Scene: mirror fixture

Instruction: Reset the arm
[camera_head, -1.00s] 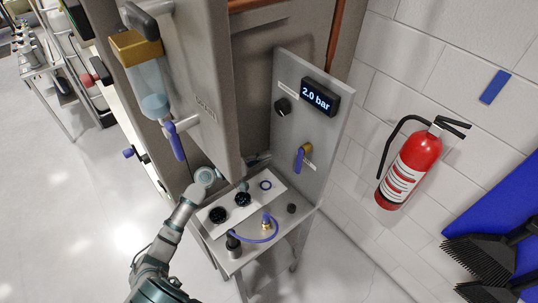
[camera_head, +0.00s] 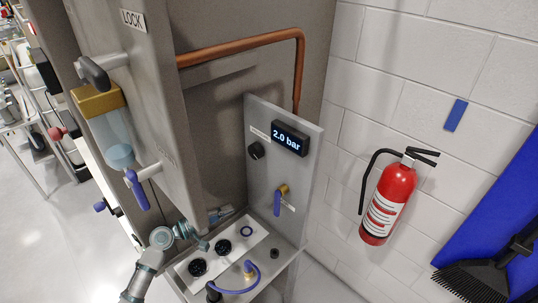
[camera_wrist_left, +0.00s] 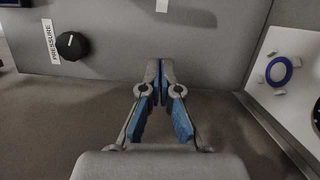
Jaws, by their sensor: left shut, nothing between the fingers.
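My left arm comes in from the bottom left in the head view. My left gripper (camera_head: 222,213) is partly hidden and small there, just past the near cabinet edge, over the back of the white plate (camera_head: 210,277). The left wrist view shows its two blue-padded fingers (camera_wrist_left: 160,75) closed together with nothing between them, in front of the grey panel (camera_head: 300,215). A black pressure knob (camera_wrist_left: 72,46) is left of the fingers in that view. My right gripper is not in view.
The panel carries a "2.0 bar" display (camera_head: 289,138) and a blue-handled valve (camera_head: 278,201). A blue ring (camera_wrist_left: 279,71) lies on the plate beside black round parts. The tall cabinet (camera_head: 170,110) stands close to my arm. A red extinguisher (camera_head: 387,203) hangs right.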

